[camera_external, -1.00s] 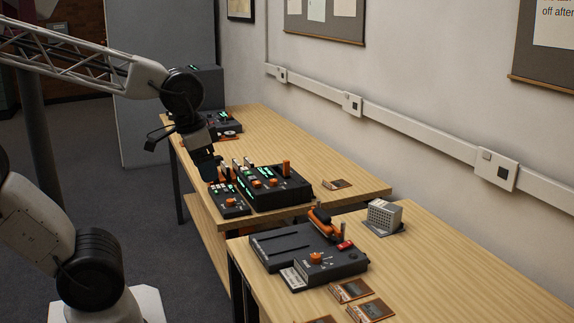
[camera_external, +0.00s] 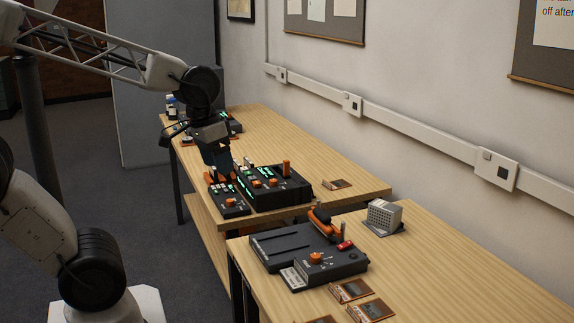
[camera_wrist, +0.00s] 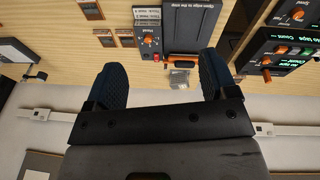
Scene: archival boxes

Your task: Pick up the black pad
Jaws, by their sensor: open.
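My gripper (camera_external: 222,172) is above the left part of the far table, at the control boxes, with its fingers pointing down. In the wrist view its two dark blue fingers (camera_wrist: 162,75) are spread wide with nothing held between them. No separate black pad is clear in either view. A thin dark base (camera_external: 399,231) shows under a grey vented block (camera_external: 384,215) on the near table; I cannot tell whether it is the pad. The block also shows small between the fingers in the wrist view (camera_wrist: 179,78), well beyond them.
A black control box (camera_external: 270,188) with green displays stands below my gripper. A flat black machine (camera_external: 300,254) with an orange handle (camera_external: 324,222) is on the near table. Brown cards (camera_external: 351,290) lie in front. The right of the near table is bare.

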